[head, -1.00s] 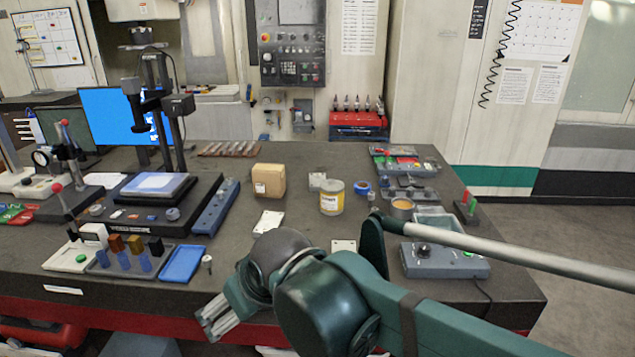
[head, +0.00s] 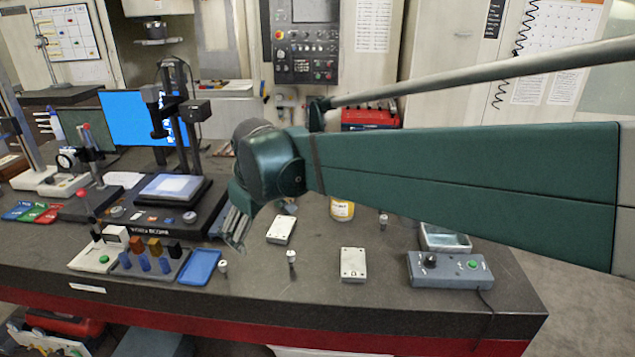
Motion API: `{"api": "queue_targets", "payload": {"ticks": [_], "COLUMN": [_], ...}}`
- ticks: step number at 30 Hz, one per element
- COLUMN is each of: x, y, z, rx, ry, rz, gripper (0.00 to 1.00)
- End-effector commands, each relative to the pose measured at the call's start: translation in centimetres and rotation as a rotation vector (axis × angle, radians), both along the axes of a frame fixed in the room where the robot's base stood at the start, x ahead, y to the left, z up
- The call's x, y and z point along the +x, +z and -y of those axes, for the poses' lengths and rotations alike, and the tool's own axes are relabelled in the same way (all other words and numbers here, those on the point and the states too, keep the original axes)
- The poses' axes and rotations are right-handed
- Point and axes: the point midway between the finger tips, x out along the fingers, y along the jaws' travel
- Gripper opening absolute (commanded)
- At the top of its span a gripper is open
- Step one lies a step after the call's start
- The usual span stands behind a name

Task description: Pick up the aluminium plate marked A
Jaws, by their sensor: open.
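Two pale metal plates with small dark holes lie flat on the dark bench. One plate (head: 281,230) lies left of centre, and the other plate (head: 353,264) lies closer to the front edge. No letter can be read on either, so I cannot tell which is marked A. My gripper (head: 235,232) is open, pointing down to the left of the first plate and apart from it in the picture. Its fingers look empty. My arm covers the bench's back middle and right.
A blue tray (head: 201,267) and a rack of coloured parts (head: 150,262) stand at front left. Small upright pins (head: 291,258) stand near the plates. A grey control box (head: 450,270) is at right. A yellow-labelled tin (head: 342,210) is partly behind my arm.

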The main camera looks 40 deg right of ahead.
Motion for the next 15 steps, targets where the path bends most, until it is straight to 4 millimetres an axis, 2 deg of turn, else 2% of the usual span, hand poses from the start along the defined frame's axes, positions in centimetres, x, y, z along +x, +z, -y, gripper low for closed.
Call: {"api": "queue_targets", "payload": {"ticks": [3, 15], "x": [1.9, 7.8], "y": [1.2, 3.3], "z": [1.6, 6.8], "rx": [-0.022, -0.085], "ry": [0.018, 0.092], "rz": [-0.027, -0.125], "gripper": [0.90, 0.90]}}
